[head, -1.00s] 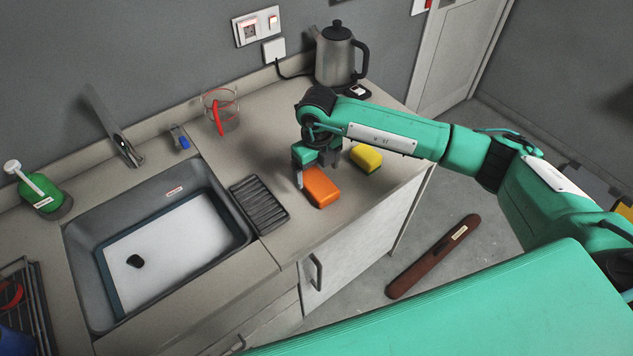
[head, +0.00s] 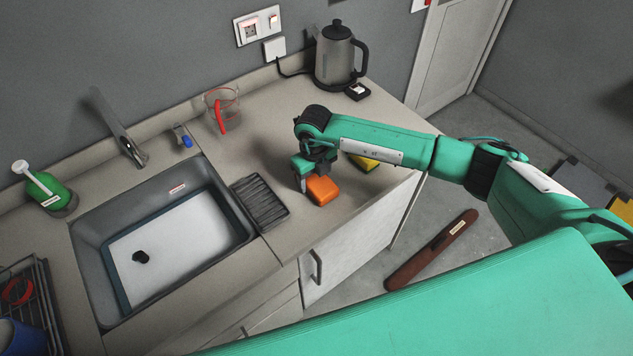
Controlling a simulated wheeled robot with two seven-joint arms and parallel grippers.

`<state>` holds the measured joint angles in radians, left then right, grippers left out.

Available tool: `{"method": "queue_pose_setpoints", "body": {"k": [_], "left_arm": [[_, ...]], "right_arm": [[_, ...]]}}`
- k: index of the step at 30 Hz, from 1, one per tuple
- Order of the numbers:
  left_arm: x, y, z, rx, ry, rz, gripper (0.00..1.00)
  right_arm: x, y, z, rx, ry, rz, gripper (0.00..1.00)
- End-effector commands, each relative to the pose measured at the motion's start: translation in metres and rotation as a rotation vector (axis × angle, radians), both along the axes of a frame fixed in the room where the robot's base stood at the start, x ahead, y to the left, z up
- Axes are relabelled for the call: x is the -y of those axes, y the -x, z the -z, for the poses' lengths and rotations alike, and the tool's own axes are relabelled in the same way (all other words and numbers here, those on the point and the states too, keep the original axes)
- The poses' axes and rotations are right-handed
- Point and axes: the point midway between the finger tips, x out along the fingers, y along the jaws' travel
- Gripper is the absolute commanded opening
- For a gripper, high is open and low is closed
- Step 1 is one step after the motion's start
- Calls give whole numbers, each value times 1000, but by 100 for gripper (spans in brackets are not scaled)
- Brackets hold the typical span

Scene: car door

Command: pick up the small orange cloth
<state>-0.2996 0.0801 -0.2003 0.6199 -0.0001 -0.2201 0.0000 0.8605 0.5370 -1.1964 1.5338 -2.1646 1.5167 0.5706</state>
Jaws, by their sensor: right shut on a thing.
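The small orange cloth (head: 322,190) shows as a folded, block-like orange piece at the worktop, right of the ribbed dark tray. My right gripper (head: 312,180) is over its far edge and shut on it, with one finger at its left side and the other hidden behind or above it. I cannot tell whether the cloth is clear of the worktop. My left gripper is not in the picture.
A yellow block (head: 362,163) lies close behind, partly hidden by my right arm. The dark ribbed tray (head: 259,201) and sink (head: 105,283) are left. A kettle (head: 336,57) and a measuring jug (head: 222,108) stand at the back. The worktop's right front is free.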

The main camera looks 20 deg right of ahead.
Motion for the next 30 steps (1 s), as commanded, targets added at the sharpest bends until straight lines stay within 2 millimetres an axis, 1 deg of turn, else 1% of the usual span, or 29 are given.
{"method": "queue_pose_setpoints", "body": {"k": [8,11,14,17,20,27,30], "left_arm": [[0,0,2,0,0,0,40],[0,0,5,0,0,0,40],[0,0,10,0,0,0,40],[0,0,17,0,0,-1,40],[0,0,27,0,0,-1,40],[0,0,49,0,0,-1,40],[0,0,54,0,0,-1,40]], "right_arm": [[0,0,-3,1,0,0,39],[0,-1,-10,2,-2,-1,39],[0,-1,-22,5,-2,-2,39],[0,-2,-42,7,-2,0,39],[0,-2,-69,8,-2,-2,39],[0,-2,-139,7,0,-1,39],[0,-1,-162,6,-1,-1,39]]}}
